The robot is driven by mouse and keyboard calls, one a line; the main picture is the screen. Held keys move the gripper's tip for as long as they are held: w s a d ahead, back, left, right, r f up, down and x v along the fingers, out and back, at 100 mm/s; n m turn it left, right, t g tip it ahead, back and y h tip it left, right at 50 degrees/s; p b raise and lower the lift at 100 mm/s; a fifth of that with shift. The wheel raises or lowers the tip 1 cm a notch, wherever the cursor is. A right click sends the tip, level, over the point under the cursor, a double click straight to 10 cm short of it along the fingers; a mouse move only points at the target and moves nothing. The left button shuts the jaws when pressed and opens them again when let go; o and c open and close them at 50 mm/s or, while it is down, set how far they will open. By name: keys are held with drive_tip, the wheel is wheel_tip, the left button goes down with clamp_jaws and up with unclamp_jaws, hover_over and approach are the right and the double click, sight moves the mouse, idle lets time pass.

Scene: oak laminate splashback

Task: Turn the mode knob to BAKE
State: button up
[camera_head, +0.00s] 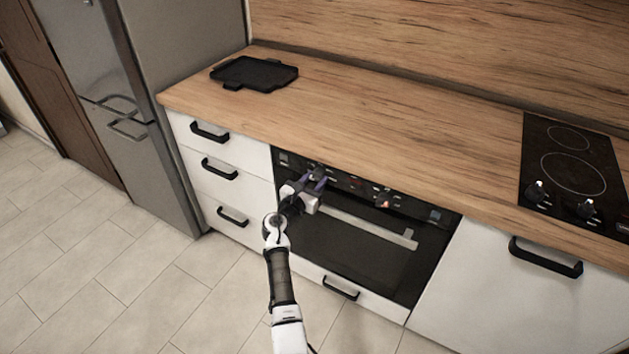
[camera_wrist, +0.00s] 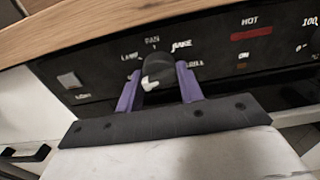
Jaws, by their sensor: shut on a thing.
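The mode knob (camera_wrist: 155,73) is black and round with a white pointer mark, on the black oven control panel (camera_wrist: 215,52). In the wrist view the printed words LAMP, FAN, BAKE and a partly hidden one stand around it. The white mark shows on the knob's lower left part; I cannot tell for sure which word it points at. My gripper (camera_wrist: 160,88) has its two purple fingers on either side of the knob and is shut on it. In the head view my gripper (camera_head: 316,178) is at the left part of the oven panel, hiding most of the knob.
A second knob (camera_head: 382,201) sits further right on the panel, with HOT and ON labels between. The oven door (camera_head: 350,250) with its light handle (camera_head: 372,228) is below. The wooden countertop (camera_head: 390,135) overhangs above. White drawers (camera_head: 226,172) stand to the left.

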drive_tip(key=shift+f+m+b, duration=0.1)
drive_tip(key=shift+m+b, duration=0.25)
drive_tip(key=shift+m, duration=0.05)
drive_tip(key=m+b, duration=2.1)
drive_tip(key=m, duration=0.1)
drive_tip(key=shift+a+m, duration=0.1)
drive_tip(key=shift+m, duration=0.2)
drive_tip(key=m+b, duration=0.4)
drive_tip(key=shift+r+m+b, duration=0.2)
drive_tip(key=shift+m+b, duration=0.55)
drive_tip(key=shift+m, duration=0.55)
